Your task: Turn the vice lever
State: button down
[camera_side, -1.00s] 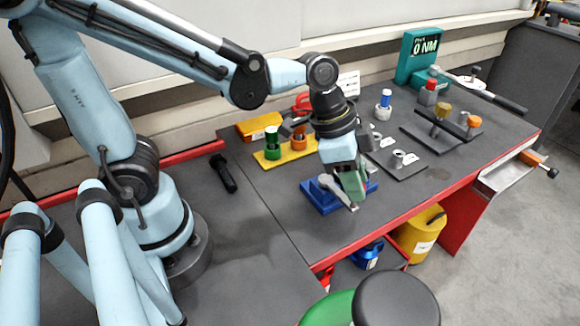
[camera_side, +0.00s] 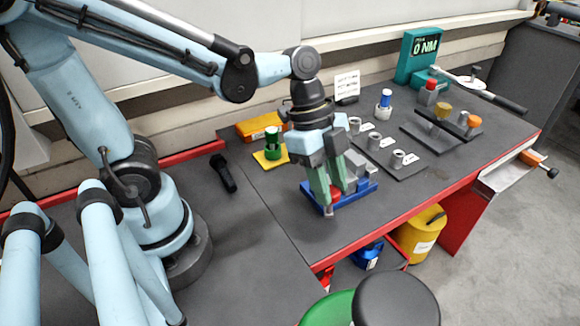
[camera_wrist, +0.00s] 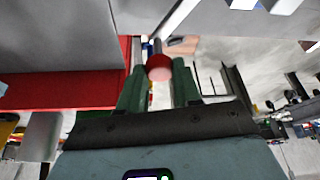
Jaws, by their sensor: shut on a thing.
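The blue vice (camera_side: 360,193) with a grey block-like jaw sits on the grey bench top near its front edge. My gripper (camera_side: 335,198) points down at the near left side of the vice, with its two green fingers around a red knob (camera_side: 336,193). In the wrist view the red knob (camera_wrist: 159,68) is on a thin grey rod, the vice lever (camera_wrist: 158,46), between my fingertips (camera_wrist: 159,72). My gripper is shut on this knob. Most of the lever is hidden behind my fingers in the side view.
A yellow plate with a green piece (camera_side: 273,143) lies behind my gripper. A black tool (camera_side: 223,172) lies to the left. Dark plates with metal posts (camera_side: 398,158) stand to the right. The bench's red front edge (camera_side: 400,223) is close; a black stool seat (camera_side: 395,300) is below.

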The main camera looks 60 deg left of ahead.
jog(key=shift+s+a+m+g, duration=0.3)
jog(key=shift+s+a+m, duration=0.1)
jog(key=shift+m, duration=0.35)
jog(key=shift+s+a+m+g, duration=0.3)
jog(key=shift+s+a+m, duration=0.1)
jog(key=shift+m, duration=0.35)
jog(key=c, duration=0.8)
grip_release()
jog(key=v, duration=1.2)
jog(key=shift+a, duration=0.15)
